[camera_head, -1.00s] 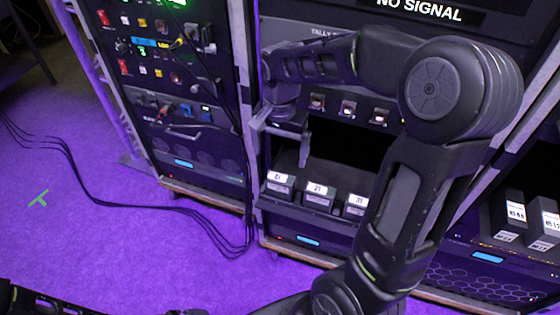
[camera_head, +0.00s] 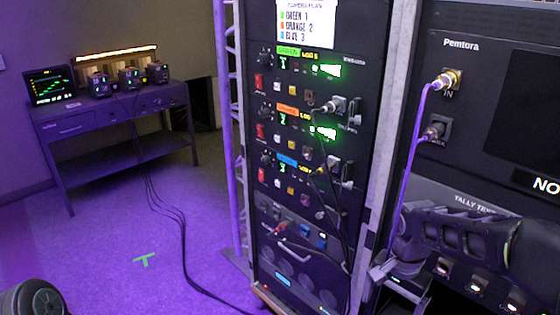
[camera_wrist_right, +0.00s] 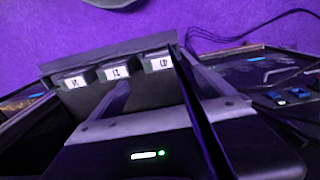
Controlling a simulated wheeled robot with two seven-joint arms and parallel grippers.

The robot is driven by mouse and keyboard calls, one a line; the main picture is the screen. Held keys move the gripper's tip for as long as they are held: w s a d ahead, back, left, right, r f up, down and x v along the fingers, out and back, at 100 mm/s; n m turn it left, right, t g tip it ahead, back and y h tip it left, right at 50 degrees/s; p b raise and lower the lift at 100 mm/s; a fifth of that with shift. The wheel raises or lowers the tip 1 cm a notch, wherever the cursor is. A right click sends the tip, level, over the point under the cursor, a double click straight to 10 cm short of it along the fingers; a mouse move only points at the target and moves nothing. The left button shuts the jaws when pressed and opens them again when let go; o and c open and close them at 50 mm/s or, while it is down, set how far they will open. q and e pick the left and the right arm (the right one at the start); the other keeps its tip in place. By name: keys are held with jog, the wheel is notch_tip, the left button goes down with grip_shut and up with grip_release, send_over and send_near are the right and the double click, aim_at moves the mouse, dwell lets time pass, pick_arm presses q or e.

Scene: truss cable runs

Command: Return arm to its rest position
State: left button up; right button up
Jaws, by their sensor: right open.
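My right arm (camera_head: 470,240) reaches in from the lower right of the head view, in front of the right-hand rack. Its gripper (camera_head: 398,282) is low at the picture's bottom edge, with the fingers apart. In the right wrist view the two pale fingers (camera_wrist_right: 158,88) stand apart with nothing gripped between them. Beyond them is a row of dark labelled blocks (camera_wrist_right: 118,73). My left gripper is not in view. A dark round part (camera_head: 33,299), which seems to be my left arm, shows at the bottom left.
A rack (camera_head: 300,185) with green, orange and blue labelled units stands in the middle. A cable (camera_head: 410,170) hangs from a plug on the right rack and passes behind my gripper. A workbench (camera_head: 110,115) stands far left. Cables (camera_head: 178,215) cross the otherwise open purple floor.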

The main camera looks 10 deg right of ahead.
jog(key=w+a+n+t, duration=0.2)
jog(key=w+n+t, duration=0.1)
jog(key=w, duration=0.2)
jog(key=w+a+f+n+t+y, duration=0.2)
jog(key=a+f+n+y, duration=0.15)
jog(key=a+f, duration=0.85)
jog(key=s+a+f+n+g, duration=0.1)
jog(key=s+a+f+g, duration=0.1)
jog(key=s+a+f, duration=0.3)
jog(key=s+a+f+n+g, duration=0.1)
jog(key=s+a+f, duration=0.4)
jog(key=s+f, duration=0.7)
jog(key=s+g, duration=0.1)
jog(key=s, duration=0.3)
jog(key=shift+s+a+f+y+p, duration=0.2)
jog(key=shift+a+f+y+p, duration=0.15)
jog(key=shift+a+p, duration=0.05)
jog(key=shift+n, duration=0.25)
jog(key=shift+c, duration=0.4)
